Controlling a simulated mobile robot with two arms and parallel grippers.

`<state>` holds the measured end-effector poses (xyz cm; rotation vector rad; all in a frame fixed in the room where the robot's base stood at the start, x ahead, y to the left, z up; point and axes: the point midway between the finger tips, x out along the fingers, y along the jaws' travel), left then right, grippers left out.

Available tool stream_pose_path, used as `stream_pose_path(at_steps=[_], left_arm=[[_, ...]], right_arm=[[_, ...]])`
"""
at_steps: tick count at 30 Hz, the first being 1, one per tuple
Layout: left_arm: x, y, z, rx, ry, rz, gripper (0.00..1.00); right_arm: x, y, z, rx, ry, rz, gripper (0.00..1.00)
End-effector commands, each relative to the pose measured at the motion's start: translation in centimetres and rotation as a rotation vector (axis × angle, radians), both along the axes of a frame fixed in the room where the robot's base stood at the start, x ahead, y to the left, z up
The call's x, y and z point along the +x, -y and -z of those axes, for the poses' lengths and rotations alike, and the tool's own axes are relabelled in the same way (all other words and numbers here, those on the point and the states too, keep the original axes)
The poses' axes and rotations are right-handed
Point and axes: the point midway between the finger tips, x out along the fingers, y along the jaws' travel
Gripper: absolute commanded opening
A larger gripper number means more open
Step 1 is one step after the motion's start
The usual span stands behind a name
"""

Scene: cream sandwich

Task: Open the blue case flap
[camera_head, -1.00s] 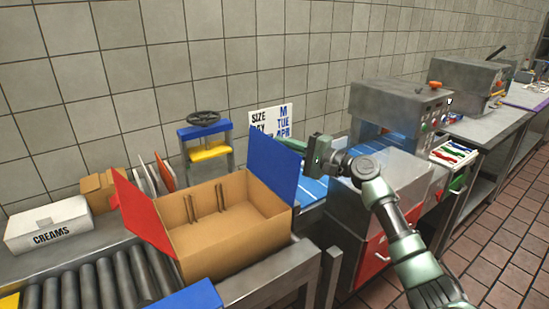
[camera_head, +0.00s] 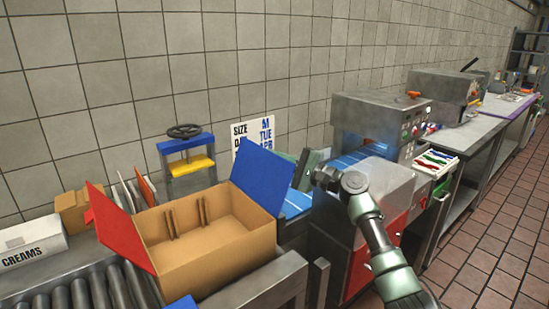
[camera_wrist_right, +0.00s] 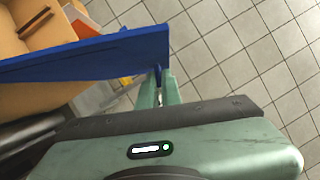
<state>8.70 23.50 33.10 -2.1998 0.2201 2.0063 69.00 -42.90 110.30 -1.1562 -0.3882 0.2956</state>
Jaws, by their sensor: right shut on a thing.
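The open cardboard case (camera_head: 235,235) stands at the end of the roller conveyor. Its blue flap (camera_head: 262,175) stands up from the case's right side, leaning outward. My right gripper (camera_head: 292,157) is at the flap's outer right side, its fingertips partly hidden behind the flap. In the right wrist view, the gripper (camera_wrist_right: 158,85) is shut on a small blue tab at the edge of the blue flap (camera_wrist_right: 95,52). My left gripper is not in view.
A red flap (camera_head: 118,228) stands up on the case's left side. A white CREAMS box (camera_head: 30,243) lies at the far left. A blue and yellow press (camera_head: 187,155) stands behind the case. A steel machine (camera_head: 375,120) stands to the right.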

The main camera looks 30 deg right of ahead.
Motion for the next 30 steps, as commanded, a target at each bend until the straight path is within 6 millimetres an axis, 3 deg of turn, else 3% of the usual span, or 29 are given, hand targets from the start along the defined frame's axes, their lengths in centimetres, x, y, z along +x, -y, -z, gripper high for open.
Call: stream_pose_path(at_steps=[1, 3, 14, 24, 30], left_arm=[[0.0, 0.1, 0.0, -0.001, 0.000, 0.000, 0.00], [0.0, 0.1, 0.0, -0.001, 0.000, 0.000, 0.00], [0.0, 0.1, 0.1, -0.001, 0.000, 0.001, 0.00], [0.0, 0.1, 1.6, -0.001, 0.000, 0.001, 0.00], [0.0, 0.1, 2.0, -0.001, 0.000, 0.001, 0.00]], right_arm=[[0.0, 0.0, 0.0, 0.000, -0.001, 0.000, 0.11], [0.0, 0.0, 0.0, -0.001, 0.000, 0.000, 0.27], [-0.3, 0.2, 0.2, -0.002, 0.000, 0.001, 0.27], [-5.0, 2.4, 1.2, -0.003, -0.002, 0.001, 0.27], [-6.8, 3.2, 1.3, -0.002, -0.002, 0.000, 0.27]])
